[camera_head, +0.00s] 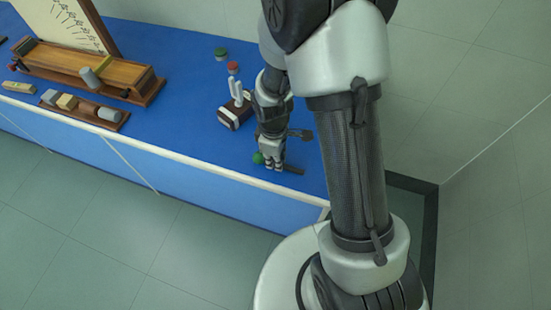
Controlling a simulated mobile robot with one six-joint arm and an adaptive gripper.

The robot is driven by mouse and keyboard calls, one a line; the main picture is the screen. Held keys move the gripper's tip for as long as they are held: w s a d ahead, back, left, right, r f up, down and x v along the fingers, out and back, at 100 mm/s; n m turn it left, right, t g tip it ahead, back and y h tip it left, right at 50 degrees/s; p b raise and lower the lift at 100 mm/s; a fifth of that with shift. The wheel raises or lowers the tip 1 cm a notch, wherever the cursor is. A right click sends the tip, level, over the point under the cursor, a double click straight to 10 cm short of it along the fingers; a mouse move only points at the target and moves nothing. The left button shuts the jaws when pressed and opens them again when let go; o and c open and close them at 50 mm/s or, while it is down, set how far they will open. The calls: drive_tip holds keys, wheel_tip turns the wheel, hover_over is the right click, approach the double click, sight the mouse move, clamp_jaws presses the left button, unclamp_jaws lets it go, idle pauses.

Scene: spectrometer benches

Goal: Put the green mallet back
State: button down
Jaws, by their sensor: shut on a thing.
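The green mallet shows as a round green head (258,157) with a dark handle (293,170) sticking out to the right. My gripper (272,163) points down and is shut on the mallet between head and handle, hiding its middle. It is low over the blue bench top near the front right edge; I cannot tell whether the mallet touches the bench. A dark brown box (232,117) with an upright pale two-pronged piece (237,90) stands behind and left of my gripper.
A small red-topped item (233,68) and a green-topped item (221,53) stand farther back. A long wooden apparatus (85,68), a tray of small blocks (75,112) and a chart board (70,22) are at left. The blue bench (180,130) is clear left of the gripper.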

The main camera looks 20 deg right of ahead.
drive_tip(key=c, duration=1.6)
unclamp_jaws()
drive_tip(key=shift+f, duration=0.1)
drive_tip(key=shift+c, duration=0.2)
drive_tip(key=s+r+m+t+p, duration=0.1)
drive_tip(key=s+r+m+p, duration=0.1)
drive_tip(key=r, duration=1)
drive_tip(key=s+r+m+t+p, duration=0.1)
drive_tip(key=s+r+m+p, duration=0.15)
drive_tip(key=r, duration=0.95)
drive_tip(key=s+d+r+m+t, duration=0.1)
drive_tip(key=s+r+m+t, duration=0.1)
drive_tip(key=s+r+m, duration=0.4)
drive_tip(key=s+r, duration=0.3)
drive_tip(key=s, duration=0.2)
drive_tip(key=shift+s+r+t, duration=0.15)
drive_tip(key=shift+r+t, duration=0.1)
drive_tip(key=shift+t, duration=0.05)
drive_tip(key=shift+d, duration=0.1)
